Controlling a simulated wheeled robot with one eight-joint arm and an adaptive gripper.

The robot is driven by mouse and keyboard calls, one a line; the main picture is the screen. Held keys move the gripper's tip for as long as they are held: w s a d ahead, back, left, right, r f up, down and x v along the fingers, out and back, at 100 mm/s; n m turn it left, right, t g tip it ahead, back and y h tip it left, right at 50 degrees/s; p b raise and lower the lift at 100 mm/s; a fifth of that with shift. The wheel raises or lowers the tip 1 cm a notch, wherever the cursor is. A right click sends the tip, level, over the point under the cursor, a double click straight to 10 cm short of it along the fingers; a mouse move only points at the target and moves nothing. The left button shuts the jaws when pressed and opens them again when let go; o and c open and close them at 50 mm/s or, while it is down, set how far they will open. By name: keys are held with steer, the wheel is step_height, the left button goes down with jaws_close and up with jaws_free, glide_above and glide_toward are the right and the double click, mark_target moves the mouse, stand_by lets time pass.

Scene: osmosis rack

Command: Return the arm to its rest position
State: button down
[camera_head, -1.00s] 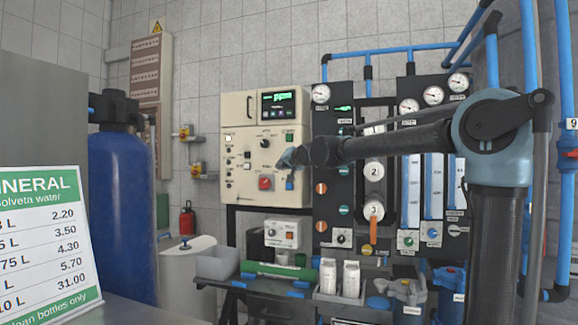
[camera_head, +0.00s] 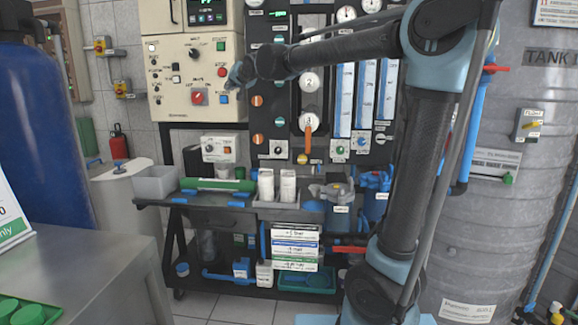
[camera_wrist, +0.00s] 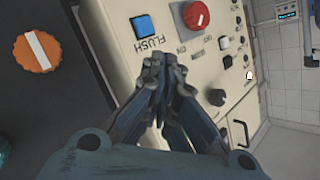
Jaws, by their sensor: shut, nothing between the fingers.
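My gripper (camera_wrist: 160,85) is shut and empty in the wrist view, its fingertips together in front of the cream control box. In the head view my gripper (camera_head: 238,76) is small and dark at the end of my raised arm, in front of the lower right part of the control box (camera_head: 172,50). The wrist view shows the box's blue FLUSH button (camera_wrist: 145,27) and red knob (camera_wrist: 196,15) close by the fingertips. I cannot tell whether the fingers touch the box.
The black rack panel (camera_head: 265,105) with gauges and flow tubes stands right of the box. A cart (camera_head: 190,207) with a grey bin (camera_head: 155,183) stands below. A large tank (camera_head: 490,215) is at right, a metal counter (camera_head: 95,275) at lower left. Floor shows between.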

steer(key=s+d+f+g+h, duration=0.1)
steer(key=s+d+f+h, duration=0.1)
steer(key=s+d+f, duration=0.55)
steer(key=s+d+f+g+h, duration=0.25)
steer(key=d+f, duration=0.55)
steer(key=d, duration=0.6)
steer(key=s+d+f+h, duration=0.35)
steer(key=d+f, duration=0.35)
steer(key=d, duration=0.4)
steer(key=s+d+f+g, duration=0.3)
steer(key=s+d+f, duration=0.3)
steer(key=s+f, duration=0.5)
steer(key=s+d+f+g+h, duration=0.1)
steer(key=s+d+f+g, duration=0.2)
steer(key=s+f, duration=0.9)
steer(key=s+d, duration=0.3)
steer(key=shift+s+d, duration=0.15)
steer(key=shift+d, duration=0.25)
steer(key=shift+g, duration=0.25)
steer(key=shift+w+f, duration=0.25)
steer(key=shift+w, duration=0.25)
